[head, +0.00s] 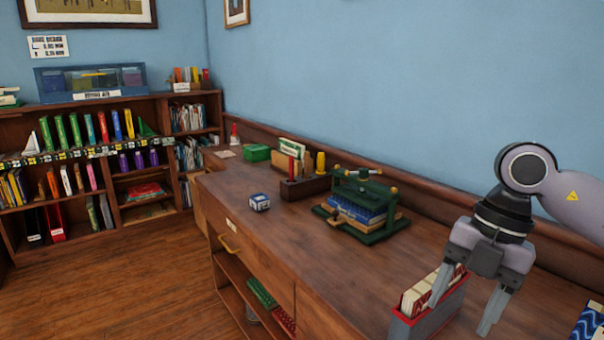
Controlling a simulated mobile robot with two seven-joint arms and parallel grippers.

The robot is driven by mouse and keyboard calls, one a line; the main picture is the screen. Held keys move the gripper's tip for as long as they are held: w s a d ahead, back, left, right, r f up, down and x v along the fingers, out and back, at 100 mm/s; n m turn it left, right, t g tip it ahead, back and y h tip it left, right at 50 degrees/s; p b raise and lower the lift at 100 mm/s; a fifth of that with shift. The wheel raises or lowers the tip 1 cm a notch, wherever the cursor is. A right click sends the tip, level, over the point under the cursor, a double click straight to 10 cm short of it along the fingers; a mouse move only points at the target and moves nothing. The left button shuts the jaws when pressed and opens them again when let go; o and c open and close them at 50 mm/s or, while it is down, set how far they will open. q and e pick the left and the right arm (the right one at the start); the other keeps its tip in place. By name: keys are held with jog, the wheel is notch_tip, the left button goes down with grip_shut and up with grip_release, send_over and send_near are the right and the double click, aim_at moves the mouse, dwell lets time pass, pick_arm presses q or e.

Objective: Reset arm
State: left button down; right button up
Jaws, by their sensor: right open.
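My right gripper (463,308) hangs at the right of the head view with its fingers spread apart and pointing down. Nothing shows between the fingers. It is in front of part of a grey and red box of cards (420,322) on the wooden counter (270,240). I cannot tell whether the fingers touch the box. My left gripper is not in view.
A green press (362,205) holding blue books stands on the counter. Left of it are a small blue and white box (260,202), a dark wooden holder (304,187) and a green box (256,153). A patterned blue item (588,325) lies at the right edge. Bookcases (100,160) stand at the back left.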

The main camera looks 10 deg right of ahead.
jog(key=s+a+t+y+p, duration=0.1)
jog(key=a+t+y+p, duration=0.1)
jog(key=a+y, duration=1.75)
jog(key=w+d+f+m+t+h, duration=0.2)
jog(key=d+f+m+t+h, duration=0.1)
jog(key=f+m+t+h, duration=0.6)
jog(key=w+d+f+m+t+h, duration=0.2)
jog(key=d+f+m+t+h, duration=0.4)
jog(key=m, duration=0.5)
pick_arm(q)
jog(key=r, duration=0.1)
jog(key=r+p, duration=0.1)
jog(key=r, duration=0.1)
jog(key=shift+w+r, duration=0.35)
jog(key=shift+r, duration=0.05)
pick_arm(e)
jog(key=s+d+f+m+g+h, duration=0.2)
jog(key=s+f, duration=0.4)
jog(key=f, duration=0.2)
jog(key=s+d+f+m+g+h, duration=0.1)
jog(key=s+f+m+g+h, duration=0.1)
jog(key=s+f, duration=0.5)
jog(key=shift+s+d+f+g+h, duration=0.15)
jog(key=shift+d+f+g+h, duration=0.2)
jog(key=shift+f+g+h, duration=0.4)
jog(key=shift+f, duration=0.15)
